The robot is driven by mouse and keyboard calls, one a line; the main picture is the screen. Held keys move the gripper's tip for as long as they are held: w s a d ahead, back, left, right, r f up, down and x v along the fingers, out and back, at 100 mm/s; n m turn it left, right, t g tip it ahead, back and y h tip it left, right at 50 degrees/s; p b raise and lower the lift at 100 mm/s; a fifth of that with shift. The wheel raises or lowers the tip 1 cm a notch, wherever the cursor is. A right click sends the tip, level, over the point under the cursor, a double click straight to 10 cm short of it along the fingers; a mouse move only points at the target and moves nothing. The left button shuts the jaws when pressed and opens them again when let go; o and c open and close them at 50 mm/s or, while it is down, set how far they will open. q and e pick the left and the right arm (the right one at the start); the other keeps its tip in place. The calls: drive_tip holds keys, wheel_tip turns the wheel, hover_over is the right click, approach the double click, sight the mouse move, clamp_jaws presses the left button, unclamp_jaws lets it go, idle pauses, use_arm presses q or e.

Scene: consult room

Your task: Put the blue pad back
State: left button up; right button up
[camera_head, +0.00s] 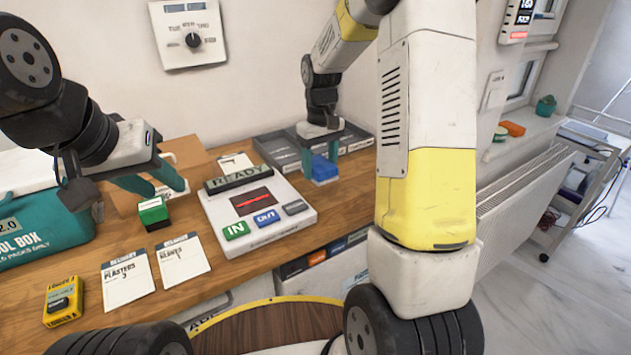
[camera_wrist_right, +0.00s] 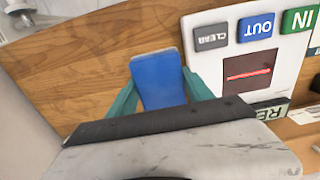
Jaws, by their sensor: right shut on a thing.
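The blue pad (camera_head: 323,169) is held between the teal fingers of my right gripper (camera_head: 320,163), over the wooden counter to the right of the white READY console (camera_head: 290,215). In the right wrist view the blue pad (camera_wrist_right: 158,80) sits between both fingers (camera_wrist_right: 160,95). I cannot tell whether its underside touches the counter or the grey tray (camera_head: 350,142) behind it. My left gripper (camera_head: 155,183) is open and empty at the left, just above a green pad block (camera_head: 154,212).
Two cards, PLASTERS (camera_head: 128,279) and another (camera_head: 184,260), lie in front. A yellow box (camera_head: 63,300) is at the front left, a teal tool box (camera_head: 40,225) behind it. A cardboard box (camera_head: 180,165) stands at the back. A radiator (camera_head: 525,200) is at the right.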

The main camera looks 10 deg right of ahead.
sight(320, 199)
wheel_tip(320, 199, down, 8)
drive_tip(key=shift+r, duration=0.1)
idle(0.4)
drive_tip(key=o, duration=1)
drive_tip(key=shift+f, duration=0.2)
drive_tip(key=shift+o, duration=0.2)
drive_tip(key=shift+r, duration=0.1)
